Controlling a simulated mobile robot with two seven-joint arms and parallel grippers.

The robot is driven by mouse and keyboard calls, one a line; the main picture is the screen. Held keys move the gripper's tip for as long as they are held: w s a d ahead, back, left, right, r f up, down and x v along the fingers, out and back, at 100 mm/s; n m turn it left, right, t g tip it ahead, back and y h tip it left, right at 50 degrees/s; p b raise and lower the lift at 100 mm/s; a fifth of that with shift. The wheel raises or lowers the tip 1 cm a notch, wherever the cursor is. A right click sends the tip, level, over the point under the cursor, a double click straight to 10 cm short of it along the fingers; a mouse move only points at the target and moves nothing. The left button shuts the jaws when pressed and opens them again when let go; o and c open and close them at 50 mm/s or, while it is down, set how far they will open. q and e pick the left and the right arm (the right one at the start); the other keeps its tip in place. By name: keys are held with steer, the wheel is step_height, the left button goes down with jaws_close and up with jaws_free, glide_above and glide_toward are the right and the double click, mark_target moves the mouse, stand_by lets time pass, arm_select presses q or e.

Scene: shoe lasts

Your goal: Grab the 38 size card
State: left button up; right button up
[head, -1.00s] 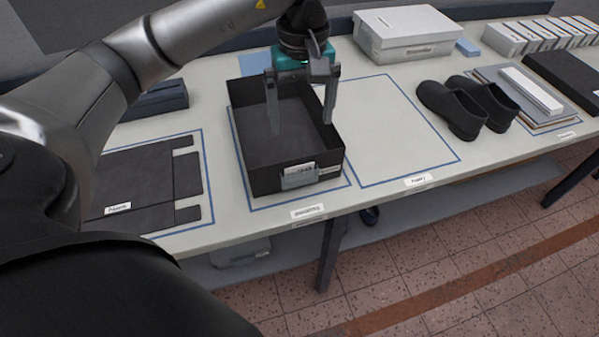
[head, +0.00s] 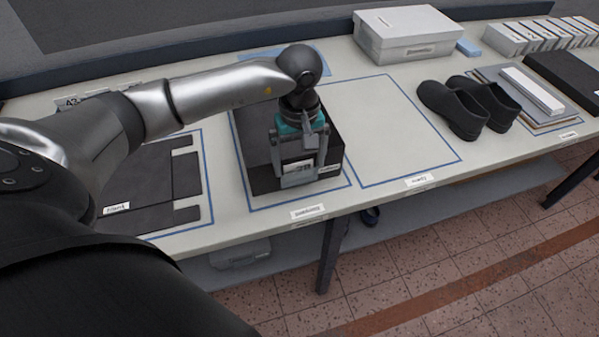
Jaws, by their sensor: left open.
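The size card (head: 298,170) is a small white card with a dark number that is hard to read. It sits in a grey holder on the front wall of the black box (head: 331,166). My left gripper (head: 299,170) is open and points down at this front wall. Its two fingers show on either side of the card in the picture. I cannot tell whether they touch it. The gripper and arm hide much of the box's inside. My right gripper is not in view.
Blue outlines mark places on the table. Flat black cardboard (head: 160,180) lies at left, and the outlined area (head: 395,125) right of the box is empty. Black shoes (head: 452,108), a white lidded box (head: 408,36) and a row of white boxes (head: 545,36) stand farther right.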

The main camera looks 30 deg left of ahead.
arm_select(q)
steer(key=shift+c, duration=0.3)
steer(key=shift+d, duration=0.1)
steer(key=c, duration=1.5)
